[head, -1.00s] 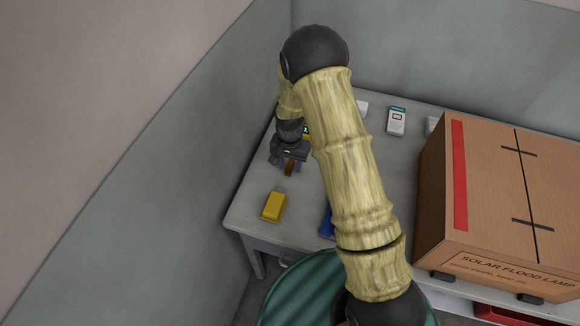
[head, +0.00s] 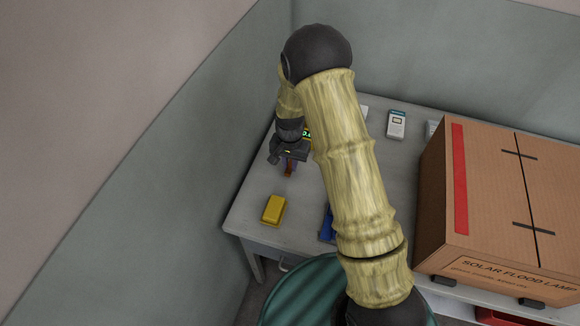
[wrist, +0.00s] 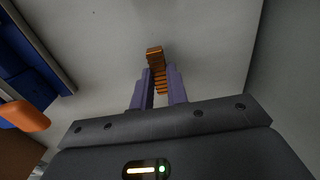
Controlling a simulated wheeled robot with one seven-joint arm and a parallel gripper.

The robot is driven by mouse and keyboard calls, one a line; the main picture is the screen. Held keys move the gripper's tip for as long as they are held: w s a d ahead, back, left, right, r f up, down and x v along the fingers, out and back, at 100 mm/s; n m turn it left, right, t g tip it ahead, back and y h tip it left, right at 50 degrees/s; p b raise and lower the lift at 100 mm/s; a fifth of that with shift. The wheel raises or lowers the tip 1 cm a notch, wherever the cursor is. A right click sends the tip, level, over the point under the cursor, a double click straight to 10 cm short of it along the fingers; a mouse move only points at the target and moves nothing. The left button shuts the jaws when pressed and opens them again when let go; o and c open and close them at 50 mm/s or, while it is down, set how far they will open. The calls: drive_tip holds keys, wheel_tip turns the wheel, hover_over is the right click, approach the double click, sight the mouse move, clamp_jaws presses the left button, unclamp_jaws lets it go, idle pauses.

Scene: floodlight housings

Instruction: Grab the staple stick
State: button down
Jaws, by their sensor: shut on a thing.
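The staple stick (wrist: 154,58) is a copper-orange ridged bar. In the wrist view it lies between the two purple fingers of my gripper (wrist: 160,78), with its far end sticking out past the tips. My gripper is shut on it. In the head view my gripper (head: 289,168) is low over the left part of the grey table, and only a small brown bit of the stick shows at the fingers. I cannot tell whether the stick still touches the table.
A yellow block (head: 273,209) lies in front of my gripper near the table's (head: 300,225) front edge. A blue thing (head: 327,226) is partly behind my arm. A large cardboard box (head: 490,200) fills the right. A white device (head: 396,124) stands at the back. Walls bound the left and back.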

sight(290, 167)
wheel_tip(290, 167, up, 8)
drive_tip(key=shift+r, duration=0.15)
